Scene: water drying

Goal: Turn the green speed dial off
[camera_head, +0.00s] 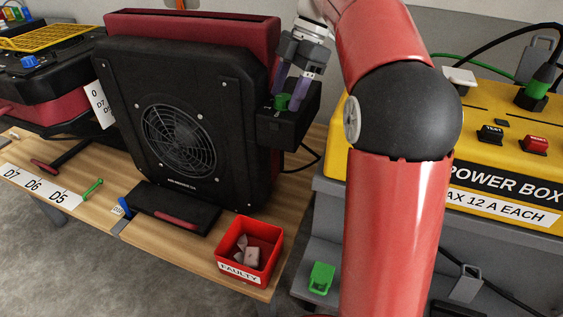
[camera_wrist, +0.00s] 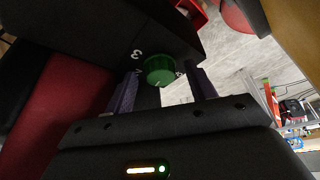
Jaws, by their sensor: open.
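The green speed dial (camera_head: 281,101) sits on the black control box (camera_head: 291,127) at the right side of the black and red fan unit (camera_head: 180,122). In the wrist view the green dial (camera_wrist: 160,70) shows as a ribbed knob, with white markings including a 3 beside it. My gripper (camera_head: 292,92) is at the control box, its purple fingers pointing down at the dial. In the wrist view my gripper (camera_wrist: 162,86) is open, with one finger on each side of the dial. I cannot tell whether the fingers touch it. The dial's pointer mark is too small to read.
A yellow power box (camera_head: 480,140) with a red switch and a black switch stands at the right. A red bin (camera_head: 247,250) labelled FAULTY stands on the wooden table in front of the fan. Another black and red unit (camera_head: 50,75) with a yellow grille stands at the left.

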